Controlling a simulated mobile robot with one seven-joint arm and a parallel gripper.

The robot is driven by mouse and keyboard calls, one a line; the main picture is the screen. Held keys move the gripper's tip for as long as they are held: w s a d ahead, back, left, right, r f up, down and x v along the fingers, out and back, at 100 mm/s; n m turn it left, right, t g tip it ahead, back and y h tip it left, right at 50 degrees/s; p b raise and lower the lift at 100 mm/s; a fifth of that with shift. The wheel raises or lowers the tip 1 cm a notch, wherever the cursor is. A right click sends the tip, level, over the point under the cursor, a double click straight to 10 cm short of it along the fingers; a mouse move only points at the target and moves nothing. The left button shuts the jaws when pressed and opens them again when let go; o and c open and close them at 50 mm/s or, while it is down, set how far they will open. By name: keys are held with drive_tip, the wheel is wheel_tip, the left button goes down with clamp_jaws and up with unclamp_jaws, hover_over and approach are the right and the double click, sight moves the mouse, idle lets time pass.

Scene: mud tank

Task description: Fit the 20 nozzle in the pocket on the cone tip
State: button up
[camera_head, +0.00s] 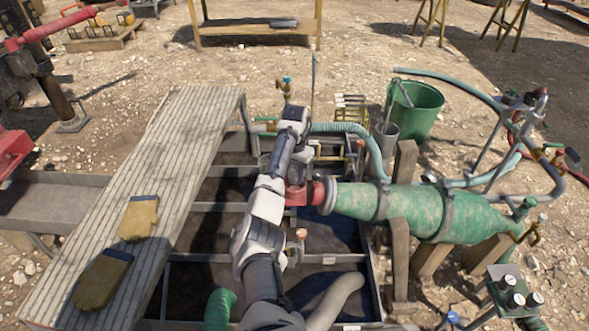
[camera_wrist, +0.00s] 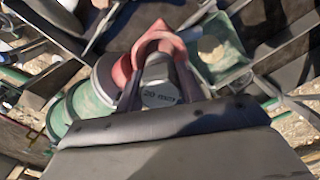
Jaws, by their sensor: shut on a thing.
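The 20 nozzle (camera_wrist: 160,94) is a short grey cylinder with "20 mm" printed on its end face. It shows in the wrist view between the two fingers of my gripper (camera_wrist: 159,84), which is shut on it. The red cone tip (camera_wrist: 150,42) curves around the nozzle's far side; I cannot tell whether the nozzle is seated in its pocket. In the head view the red cone tip (camera_head: 318,192) sits at the left end of the green cone (camera_head: 430,212). My gripper (camera_head: 299,178) is right at the tip, and my arm hides the nozzle there.
Below lies the mud tank with dark compartments and metal dividers (camera_head: 215,207). A ribbed walkway (camera_head: 170,190) with work gloves (camera_head: 140,218) runs along the left. A green bucket (camera_head: 414,110) and hoses stand behind the cone. A pale green tray (camera_wrist: 215,48) is close beside the tip.

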sight(295, 180)
drive_tip(key=shift+f, duration=0.4)
drive_tip(key=shift+f+b, duration=0.5)
drive_tip(key=shift+f, duration=0.25)
drive_tip(key=shift+f, duration=0.3)
idle(0.4)
drive_tip(key=o, duration=1.1)
drive_tip(key=shift+s+f, duration=0.1)
drive_tip(key=shift+s+d+f, duration=0.1)
drive_tip(key=r, duration=1.4)
drive_tip(key=shift+w+a+r, duration=0.2)
drive_tip(key=shift+a+r, duration=0.05)
drive_tip(key=shift+r, duration=0.1)
